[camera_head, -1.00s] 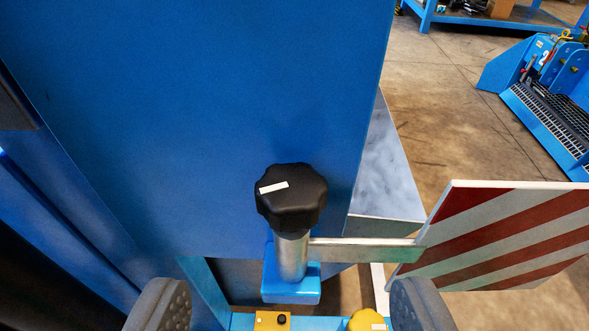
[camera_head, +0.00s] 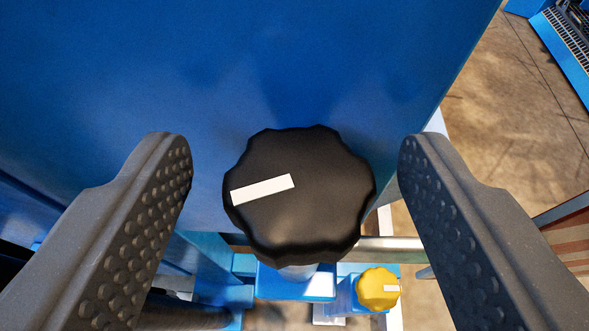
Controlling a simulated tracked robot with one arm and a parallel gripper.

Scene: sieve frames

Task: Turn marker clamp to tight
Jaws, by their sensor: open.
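The marker clamp's black lobed knob (camera_head: 305,210) is large in the middle of the view. A white stripe on its top runs from near the centre to the left rim, tilted slightly down to the left. My gripper (camera_head: 294,165) is open, with one dark studded finger on each side of the knob. There is a gap between each finger and the knob. The knob hides most of its metal post. The red-and-white striped marker board (camera_head: 572,230) is cut off at the right edge, and its metal arm (camera_head: 390,249) shows behind the right finger.
A large blue panel (camera_head: 200,70) fills the area behind and above the knob. Concrete floor (camera_head: 500,130) and part of a blue machine (camera_head: 565,50) show at the right.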

